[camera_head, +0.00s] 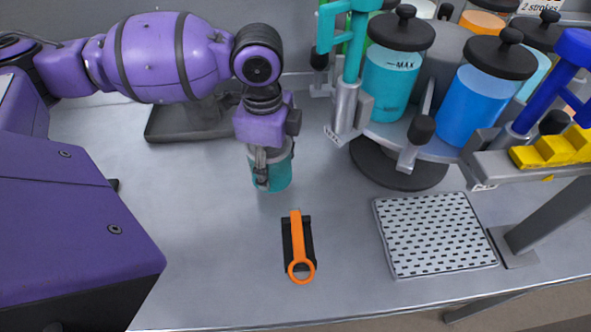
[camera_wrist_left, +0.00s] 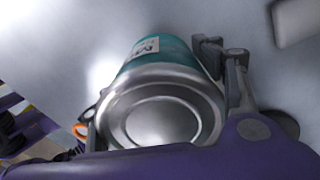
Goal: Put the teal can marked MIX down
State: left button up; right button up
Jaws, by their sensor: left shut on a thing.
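The teal can (camera_head: 275,178) has a silver top and stands upright under my left gripper, over the grey bench. In the left wrist view the can (camera_wrist_left: 160,50) shows its silver lid and part of a white label, whose lettering is only partly legible. My left gripper (camera_head: 268,170) is shut on the can, with a finger on its side. I cannot tell whether the can's base touches the bench (camera_head: 205,245). My right gripper is not in view.
An orange opener-like tool (camera_head: 297,250) lies on a black holder in front of the can. A perforated metal plate (camera_head: 435,235) lies to the right. A round stand with lidded jars of teal (camera_head: 388,85) and blue (camera_head: 470,105) liquid fills the back right. Bench left of the tool is clear.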

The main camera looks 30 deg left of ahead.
pick_arm(q)
jog(key=w+d, duration=0.1)
jog(key=d, duration=0.1)
jog(key=w+d, duration=0.1)
jog(key=d, duration=0.1)
jog(key=shift+w+d+r, duration=0.1)
jog(key=shift+w, duration=0.2)
notch_tip(320, 180, down, 4)
jog(key=shift+r, duration=0.2)
jog(key=o, duration=1.5)
jog(key=shift+f, duration=0.1)
jog(key=shift+o, duration=0.2)
